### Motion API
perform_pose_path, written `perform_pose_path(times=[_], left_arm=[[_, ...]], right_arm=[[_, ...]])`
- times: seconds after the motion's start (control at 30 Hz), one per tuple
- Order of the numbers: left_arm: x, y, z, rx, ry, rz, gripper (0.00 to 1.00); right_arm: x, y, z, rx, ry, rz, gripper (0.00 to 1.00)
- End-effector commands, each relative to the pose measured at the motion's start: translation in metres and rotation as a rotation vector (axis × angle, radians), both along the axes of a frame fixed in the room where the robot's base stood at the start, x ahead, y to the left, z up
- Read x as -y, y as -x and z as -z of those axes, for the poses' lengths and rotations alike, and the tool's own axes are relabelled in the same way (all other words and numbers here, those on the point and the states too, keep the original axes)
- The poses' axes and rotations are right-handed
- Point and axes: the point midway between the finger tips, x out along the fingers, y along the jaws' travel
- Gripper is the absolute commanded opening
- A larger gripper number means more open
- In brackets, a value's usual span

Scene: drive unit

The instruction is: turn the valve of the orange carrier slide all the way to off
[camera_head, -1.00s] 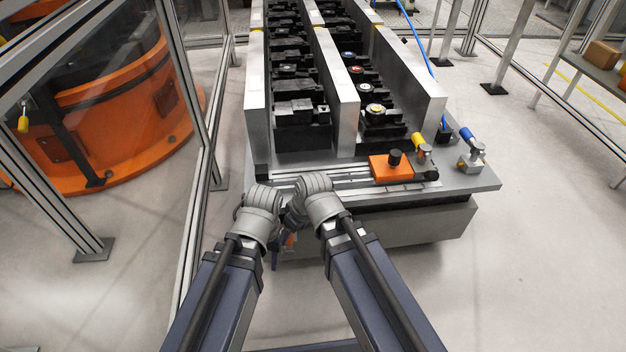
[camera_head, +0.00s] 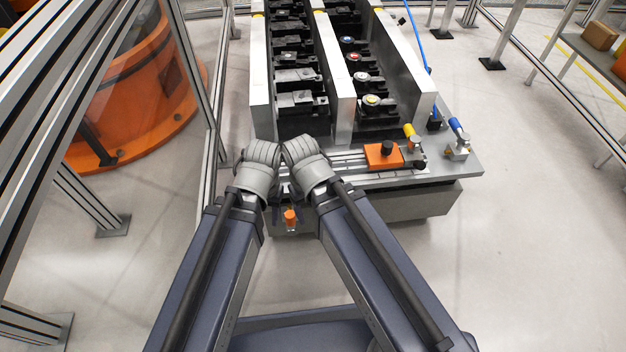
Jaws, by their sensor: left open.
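The orange carrier slide (camera_head: 384,155) with a black knob sits on the front of the grey drive unit, right of the middle. Just behind its right end stands a small metal valve with a yellow handle (camera_head: 409,131). A second valve with a blue handle (camera_head: 456,125) stands farther right. I cannot tell for certain which valve belongs to the slide. My left gripper (camera_head: 289,213) is small and low between my two arms, open, left of the slide and apart from both valves. A small orange piece (camera_head: 291,217) shows by its fingers. My right gripper is hidden behind the arms.
Grey upright walls (camera_head: 341,95) divide rows of black fixtures behind the slide. A glass guard with metal posts (camera_head: 212,90) stands close on the left, an orange machine (camera_head: 140,120) behind it.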

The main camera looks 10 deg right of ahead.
Motion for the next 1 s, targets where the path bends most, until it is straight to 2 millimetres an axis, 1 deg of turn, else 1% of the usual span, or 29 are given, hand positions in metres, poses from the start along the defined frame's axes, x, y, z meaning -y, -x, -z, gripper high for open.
perform_pose_path(times=[0.03,0.2,0.4,0.63,1.0], left_arm=[[0.000,0.000,-0.016,0.000,0.000,0.000,0.50],[0.000,0.000,-0.042,0.000,0.000,0.000,0.50],[0.000,0.000,-0.066,0.000,0.000,0.000,0.50],[0.000,0.000,-0.079,0.000,0.000,0.000,0.50],[0.000,0.000,-0.080,0.000,0.000,0.000,0.50]], right_arm=[[0.000,0.001,-0.016,-0.001,0.003,0.002,0.71],[0.001,0.001,-0.042,-0.003,0.005,0.006,0.71],[0.000,0.002,-0.066,-0.004,0.005,0.008,0.71],[0.000,0.002,-0.079,-0.004,0.005,0.009,0.71],[0.000,0.001,-0.080,-0.004,0.004,0.009,0.71]])
